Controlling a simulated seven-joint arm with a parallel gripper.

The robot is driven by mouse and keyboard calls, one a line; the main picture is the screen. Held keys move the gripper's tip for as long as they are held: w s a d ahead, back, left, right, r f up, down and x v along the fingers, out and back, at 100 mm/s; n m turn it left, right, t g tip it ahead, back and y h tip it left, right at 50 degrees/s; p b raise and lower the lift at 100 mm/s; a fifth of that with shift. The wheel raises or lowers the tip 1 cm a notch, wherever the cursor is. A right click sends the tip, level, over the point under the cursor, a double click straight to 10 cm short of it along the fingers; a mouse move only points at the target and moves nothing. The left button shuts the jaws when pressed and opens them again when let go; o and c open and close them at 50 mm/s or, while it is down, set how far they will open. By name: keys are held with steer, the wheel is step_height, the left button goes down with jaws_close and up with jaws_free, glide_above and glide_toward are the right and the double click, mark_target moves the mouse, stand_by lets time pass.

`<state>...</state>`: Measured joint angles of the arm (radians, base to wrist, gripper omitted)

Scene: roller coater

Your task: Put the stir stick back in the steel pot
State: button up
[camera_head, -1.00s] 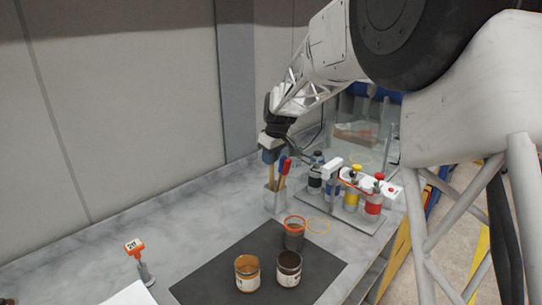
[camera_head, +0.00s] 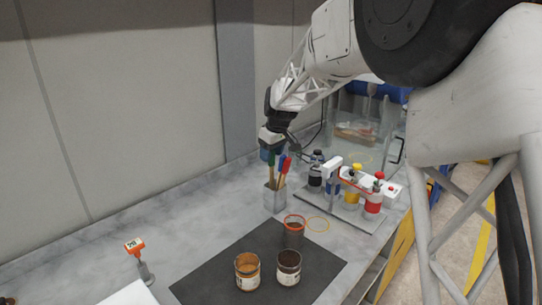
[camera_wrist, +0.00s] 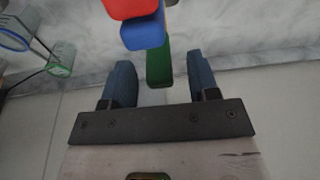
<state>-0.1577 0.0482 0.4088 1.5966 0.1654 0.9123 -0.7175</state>
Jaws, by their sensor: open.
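The steel pot (camera_head: 275,199) stands upright on the grey counter near the wall in the head view. Several sticks stand in it, with a green handle (camera_head: 271,160), a blue handle (camera_head: 281,163) and a red handle (camera_head: 286,166) showing at the top. My gripper (camera_head: 269,156) is just above the pot, at the handle tops. In the wrist view my gripper's two blue fingers are apart, with the green handle (camera_wrist: 159,68) lined up with the gap between them. The blue handle (camera_wrist: 143,33) and red handle (camera_wrist: 130,7) lie beyond it. I cannot tell which is the stir stick.
A rack with black, yellow (camera_head: 352,198) and red bottles (camera_head: 374,200) stands right of the pot. An orange-headed tool (camera_head: 135,246) stands at the left. The counter between is clear.

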steer(key=v, duration=0.6)
steer(key=shift+r, duration=0.2)
steer(key=shift+s, duration=0.1)
steer(key=s+d+r+m, duration=0.25)
steer(key=s+d, duration=0.25)
steer(key=s, duration=0.8)
steer(key=s+d+f+m, duration=0.2)
steer(key=s+d, duration=0.1)
steer(key=s, duration=0.9)
steer(key=s+d+f+m+h, duration=0.1)
steer(key=s+d+f+m, duration=0.1)
steer(key=s, duration=1)
steer(key=s+d+f+m+h, duration=0.1)
steer(key=s+d+f+m, duration=0.1)
steer(key=s, duration=1)
steer(key=d+f, duration=0.1)
steer(key=d, duration=0.1)
steer(key=shift+s+d+m+t, duration=0.3)
steer(key=shift+s+m+t, duration=0.05)
steer(key=shift+t, duration=0.05)
steer(key=shift+f, duration=0.15)
